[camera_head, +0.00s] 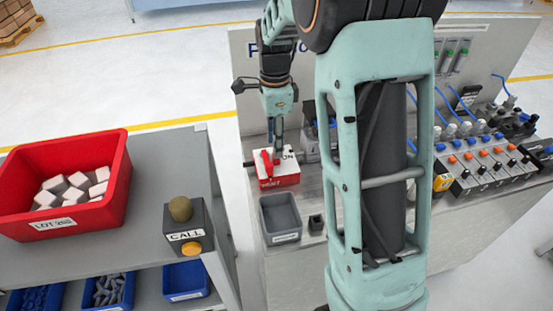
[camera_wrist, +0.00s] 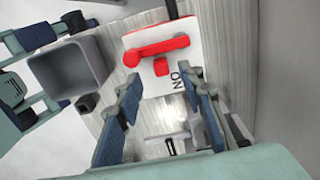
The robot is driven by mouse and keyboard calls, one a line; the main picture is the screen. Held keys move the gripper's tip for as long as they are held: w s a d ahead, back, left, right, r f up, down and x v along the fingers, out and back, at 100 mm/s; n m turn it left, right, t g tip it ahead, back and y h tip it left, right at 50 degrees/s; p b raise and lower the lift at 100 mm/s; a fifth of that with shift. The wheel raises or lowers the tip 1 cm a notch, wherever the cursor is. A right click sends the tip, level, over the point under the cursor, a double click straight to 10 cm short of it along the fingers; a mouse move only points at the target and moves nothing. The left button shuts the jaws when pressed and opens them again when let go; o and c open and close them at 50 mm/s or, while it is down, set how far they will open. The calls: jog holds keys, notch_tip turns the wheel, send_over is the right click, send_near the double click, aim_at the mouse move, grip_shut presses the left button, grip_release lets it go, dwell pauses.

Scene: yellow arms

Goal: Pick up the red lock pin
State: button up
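A white box with a red lower front (camera_head: 283,181) stands on the grey bench, marked "ON"; its white face (camera_wrist: 182,52) fills the upper middle of the wrist view. A red lever with a rounded end (camera_wrist: 155,49) lies across that face. A small red block, possibly the lock pin (camera_wrist: 162,67), sits just below the lever. In the head view a red part (camera_head: 267,160) stands at the box's left, partly hidden. My gripper (camera_head: 278,150) is above the box, pointing down. In the wrist view my gripper (camera_wrist: 165,82) is open, its fingers apart with nothing between them.
A grey open bin (camera_head: 281,216) stands in front of the box, with a small black holder (camera_head: 316,223) beside it. Valves and blue hoses (camera_head: 485,150) crowd the bench's right. A call-button box (camera_head: 187,228) and red crate (camera_head: 65,190) stand on the left table.

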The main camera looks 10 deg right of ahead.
aim_at(276, 161)
jog(key=shift+d+f, duration=0.15)
jog(key=shift+f, duration=2.6)
jog(key=shift+c, duration=0.7)
grip_shut()
jog(key=shift+w+r, duration=0.1)
